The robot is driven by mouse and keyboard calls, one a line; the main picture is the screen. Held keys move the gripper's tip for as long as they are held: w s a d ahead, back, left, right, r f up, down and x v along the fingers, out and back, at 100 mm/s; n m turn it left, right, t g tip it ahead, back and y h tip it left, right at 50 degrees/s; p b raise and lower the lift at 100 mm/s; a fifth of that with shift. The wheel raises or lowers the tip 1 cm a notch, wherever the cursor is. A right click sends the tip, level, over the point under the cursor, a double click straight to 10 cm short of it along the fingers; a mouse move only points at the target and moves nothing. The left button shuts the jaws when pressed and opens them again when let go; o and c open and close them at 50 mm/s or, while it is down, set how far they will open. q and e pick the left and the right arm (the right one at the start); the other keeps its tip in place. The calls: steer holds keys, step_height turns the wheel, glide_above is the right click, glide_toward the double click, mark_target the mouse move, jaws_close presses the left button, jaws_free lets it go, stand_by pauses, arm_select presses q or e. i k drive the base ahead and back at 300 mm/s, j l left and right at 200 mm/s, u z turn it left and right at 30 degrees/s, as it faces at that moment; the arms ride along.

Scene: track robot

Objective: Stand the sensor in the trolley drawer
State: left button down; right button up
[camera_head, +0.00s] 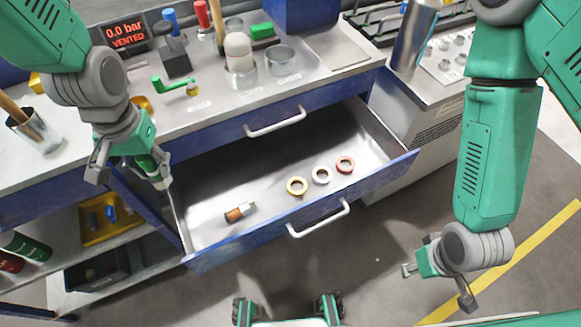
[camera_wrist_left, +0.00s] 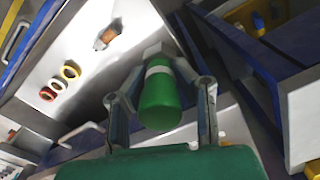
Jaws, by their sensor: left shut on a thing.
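My left gripper (camera_head: 132,174) is shut on a green cylinder with a pale band, which I take as the sensor (camera_wrist_left: 160,100). In the left wrist view it sits between the two fingers (camera_wrist_left: 157,88), with a pale end pointing away. In the head view the fingers mostly hide it, and only a bit of green shows. The gripper hangs at the left side of the open trolley drawer (camera_head: 255,175). I cannot tell its height above the drawer floor. My right gripper (camera_head: 437,286) is open and empty, low over the floor to the right of the drawer.
In the drawer lie a brown and silver piece (camera_head: 239,212) and yellow, white and red rings (camera_head: 321,175). The drawer's back half is bare. The top holds a pressure display (camera_head: 126,34), a white-domed jar (camera_head: 238,52) and a green-handled valve (camera_head: 175,86). Shelves with a yellow bin (camera_head: 97,234) stand left.

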mark_target(215, 223)
steer(key=k+j+z, duration=0.15)
steer(key=j+z, duration=0.2)
steer(key=z, duration=0.15)
steer(key=k+j+z, duration=0.2)
steer(key=j+z, duration=0.25)
steer(key=j, duration=0.5)
